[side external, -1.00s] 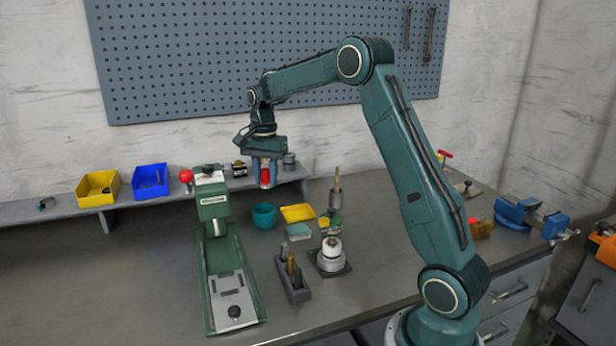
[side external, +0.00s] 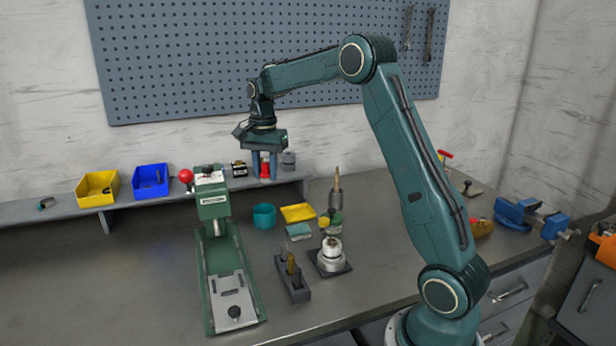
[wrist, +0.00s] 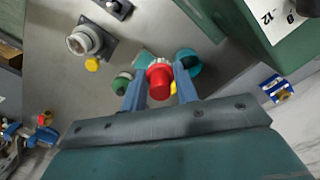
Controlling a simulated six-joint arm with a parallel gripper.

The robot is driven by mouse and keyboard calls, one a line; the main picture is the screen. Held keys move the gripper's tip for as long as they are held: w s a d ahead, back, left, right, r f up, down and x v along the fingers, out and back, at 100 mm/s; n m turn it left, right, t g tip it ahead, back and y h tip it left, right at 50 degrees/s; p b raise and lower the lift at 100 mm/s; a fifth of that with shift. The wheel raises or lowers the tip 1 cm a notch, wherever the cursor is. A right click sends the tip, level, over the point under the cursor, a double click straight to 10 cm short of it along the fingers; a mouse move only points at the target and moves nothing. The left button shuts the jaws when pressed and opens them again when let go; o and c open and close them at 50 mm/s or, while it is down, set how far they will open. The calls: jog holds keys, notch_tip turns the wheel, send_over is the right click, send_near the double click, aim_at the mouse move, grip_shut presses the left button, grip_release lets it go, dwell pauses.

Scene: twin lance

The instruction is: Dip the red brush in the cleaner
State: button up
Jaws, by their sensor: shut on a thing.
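My gripper (side external: 264,178) is shut on the red brush (side external: 265,171), holding it in the air in front of the back shelf. A small green jar (side external: 334,225) stands further right, and shows beside the left finger in the wrist view (wrist: 123,82). I cannot tell which vessel holds the cleaner.
A green press-like machine (side external: 213,210) stands to the left. A yellow tray (side external: 297,212), a teal block (side external: 298,231), a dark holder with upright tools (side external: 293,278) and a silver fitting (side external: 331,254) lie to the right. Blue (side external: 150,181) and yellow bins (side external: 97,188) stand on the shelf.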

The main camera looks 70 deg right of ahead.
send_over(298, 229)
notch_tip(298, 229, down, 11)
jog(key=shift+f, duration=2.9)
jog(key=shift+f, duration=0.65)
dwell(0.9)
notch_tip(298, 229, up, 7)
dwell(1.2)
jog(key=shift+r, duration=0.1)
dwell(0.4)
